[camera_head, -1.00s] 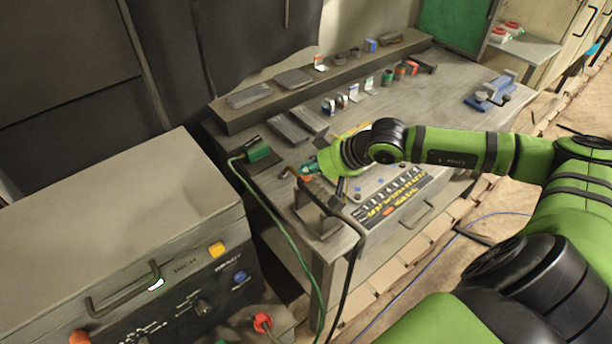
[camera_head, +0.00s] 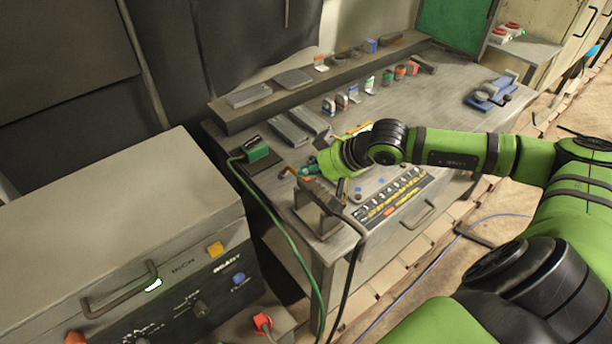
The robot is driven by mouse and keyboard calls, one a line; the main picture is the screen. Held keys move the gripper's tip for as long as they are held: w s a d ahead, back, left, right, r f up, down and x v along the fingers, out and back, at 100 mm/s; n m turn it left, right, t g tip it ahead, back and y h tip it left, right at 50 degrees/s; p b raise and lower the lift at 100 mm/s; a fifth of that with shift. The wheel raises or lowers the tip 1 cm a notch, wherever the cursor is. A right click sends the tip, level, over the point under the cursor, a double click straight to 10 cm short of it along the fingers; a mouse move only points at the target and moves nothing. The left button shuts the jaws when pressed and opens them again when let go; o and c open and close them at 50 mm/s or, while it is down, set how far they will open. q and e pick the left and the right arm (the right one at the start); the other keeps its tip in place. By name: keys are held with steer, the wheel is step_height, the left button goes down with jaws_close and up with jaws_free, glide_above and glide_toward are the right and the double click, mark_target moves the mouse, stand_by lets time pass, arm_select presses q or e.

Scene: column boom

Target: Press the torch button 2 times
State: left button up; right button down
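A torch (camera_head: 307,186) with a dark body and a brownish neck rests on a stand at the workbench's near left corner, with a black cable running down from it. My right gripper (camera_head: 312,171) is just behind the torch's upper part, close to it; whether they touch I cannot tell. Its fingers are small and partly hidden by the green wrist, so its opening is unclear. The torch button is too small to make out. My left gripper is not in view.
The grey workbench (camera_head: 440,115) carries a tool strip (camera_head: 395,198), a green-and-black clamp (camera_head: 256,150), several small blocks and a blue vise (camera_head: 491,93). A grey machine box (camera_head: 110,220) with a handle and knobs stands at left. A green cable hangs between them.

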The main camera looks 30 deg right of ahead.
mark_target(308, 178)
stand_by(0.4)
steer(key=shift+r, duration=0.8)
steer(key=shift+r+p, duration=1.25)
steer(key=shift+r, duration=1.25)
